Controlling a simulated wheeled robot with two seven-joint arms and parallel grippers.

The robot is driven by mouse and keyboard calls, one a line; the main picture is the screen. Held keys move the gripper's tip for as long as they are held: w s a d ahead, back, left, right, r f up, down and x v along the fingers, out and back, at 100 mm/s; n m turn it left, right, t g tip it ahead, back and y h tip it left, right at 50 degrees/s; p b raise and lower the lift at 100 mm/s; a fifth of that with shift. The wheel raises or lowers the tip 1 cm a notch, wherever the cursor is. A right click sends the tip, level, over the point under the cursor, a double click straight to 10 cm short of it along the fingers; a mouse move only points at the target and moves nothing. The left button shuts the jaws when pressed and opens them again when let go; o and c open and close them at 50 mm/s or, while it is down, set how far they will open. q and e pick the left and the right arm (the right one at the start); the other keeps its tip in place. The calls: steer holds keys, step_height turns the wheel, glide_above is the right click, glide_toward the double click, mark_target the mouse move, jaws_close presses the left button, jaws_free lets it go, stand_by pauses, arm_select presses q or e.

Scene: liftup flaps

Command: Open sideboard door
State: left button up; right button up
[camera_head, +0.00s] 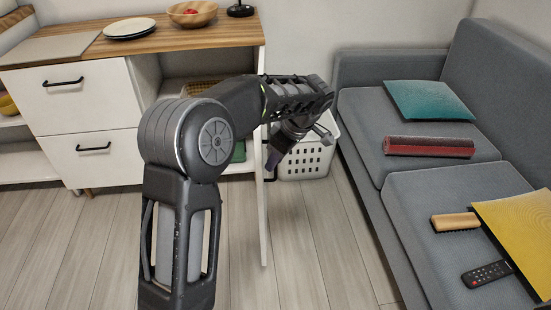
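The white sideboard (107,99) with a wooden top stands at the back left. Its door (263,225) shows nearly edge-on as a thin white panel at the right end, swung out towards me. The compartment behind it (180,66) is partly visible, with the rest hidden by my arm. My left gripper (292,150) is just right of the door panel, beside its outer face, pointing down. A dark handle piece (271,175) shows by the door below the gripper. I cannot tell whether the fingers touch it or how far they are apart. My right gripper is out of view.
A white laundry basket (307,161) stands behind my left gripper. A grey sofa (400,185) with cushions, a brush and a remote fills the right. Plates (130,28) and a wooden bowl (192,13) sit on the sideboard. The floor (310,250) between is clear.

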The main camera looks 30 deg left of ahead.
arm_select(q)
steer(key=shift+o, duration=0.5)
steer(key=shift+r, duration=0.25)
steer(key=p+v, duration=0.2)
steer(key=v, duration=0.5)
steer(key=shift+d+r, duration=0.1)
steer(key=shift+d, duration=0.05)
